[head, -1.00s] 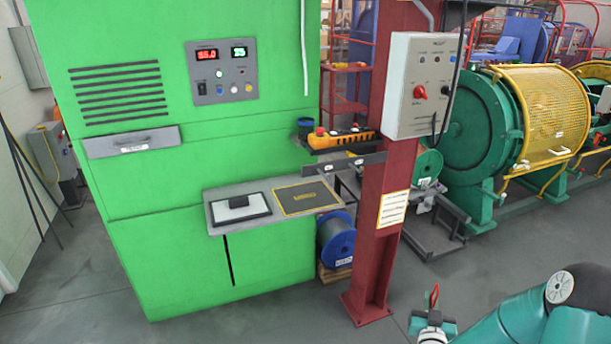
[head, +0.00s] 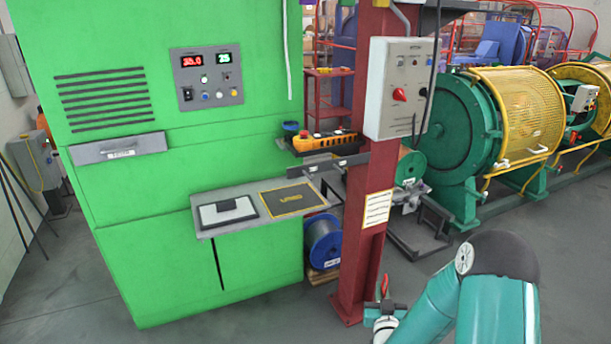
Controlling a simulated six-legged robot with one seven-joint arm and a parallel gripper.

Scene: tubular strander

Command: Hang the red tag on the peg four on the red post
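The red post (head: 366,228) stands right of centre in the head view, with a grey control box fixed near its top. A dark grey bar (head: 340,165) crosses toward the post at mid height; its pegs are too small to tell apart or number. My gripper (head: 384,305) is low in front of the post, right of its foot. The small red tag (head: 384,286) stands upright at the gripper, apparently held between the fingers, which are too small to see clearly.
A green cabinet (head: 120,215) with a shelf (head: 225,225) fills the left. The grey control box (head: 397,88) juts out from the post. A blue spool (head: 322,243) stands behind the post's left side. Green machinery with a yellow guard (head: 515,110) is at right. The floor at front left is clear.

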